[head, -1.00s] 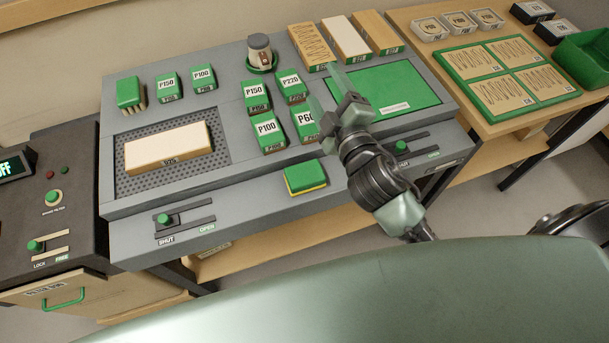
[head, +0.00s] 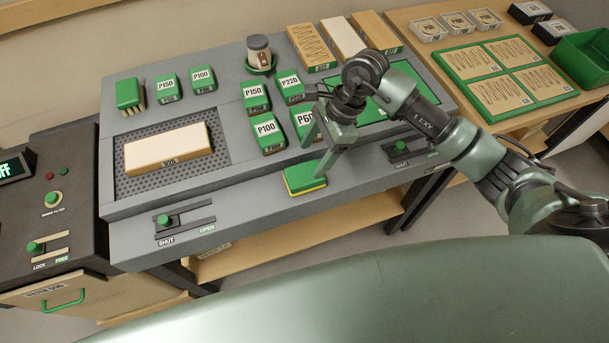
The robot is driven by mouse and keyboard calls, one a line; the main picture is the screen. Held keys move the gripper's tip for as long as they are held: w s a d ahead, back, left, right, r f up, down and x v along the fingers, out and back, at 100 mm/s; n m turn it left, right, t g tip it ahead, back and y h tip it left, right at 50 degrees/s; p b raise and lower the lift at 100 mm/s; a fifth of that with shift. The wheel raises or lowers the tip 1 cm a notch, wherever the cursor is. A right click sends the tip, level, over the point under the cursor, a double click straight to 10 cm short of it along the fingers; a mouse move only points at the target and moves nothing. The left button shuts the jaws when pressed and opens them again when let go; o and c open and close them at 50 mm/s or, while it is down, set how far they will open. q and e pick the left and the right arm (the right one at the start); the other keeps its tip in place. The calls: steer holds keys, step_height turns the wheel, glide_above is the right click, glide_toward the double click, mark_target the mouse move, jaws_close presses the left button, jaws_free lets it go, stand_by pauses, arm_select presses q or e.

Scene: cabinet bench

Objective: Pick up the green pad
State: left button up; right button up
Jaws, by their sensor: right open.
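The green pad (head: 303,180) is a small block with a green top and a yellow lower layer. It lies on the front part of the grey bench, right of the middle. My right gripper (head: 315,157) points down at the pad's upper right side, its two fingers spread apart with nothing between them. One fingertip overlaps the pad's right end in the picture; I cannot tell whether it touches. My left gripper is not in view.
Green sandpaper blocks, including P100 (head: 267,132), stand behind the pad. A pale wooden block (head: 168,149) lies on the perforated plate at left. Sliders marked SHUT and OPEN (head: 164,219) sit on the front strip. A green mat (head: 411,88) is partly behind my right arm.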

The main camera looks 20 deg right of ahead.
mark_target(306, 173)
steer(key=p+x, duration=0.3)
steer(key=x, duration=0.3)
steer(key=shift+s+f, duration=0.15)
steer(key=shift+f, duration=0.05)
steer(key=shift+a+f, duration=0.15)
steer(key=shift+f, duration=0.4)
steer(key=shift+f+b, duration=0.3)
steer(key=shift+b, duration=0.1)
steer(key=shift+c, duration=0.4)
steer(key=c, duration=1)
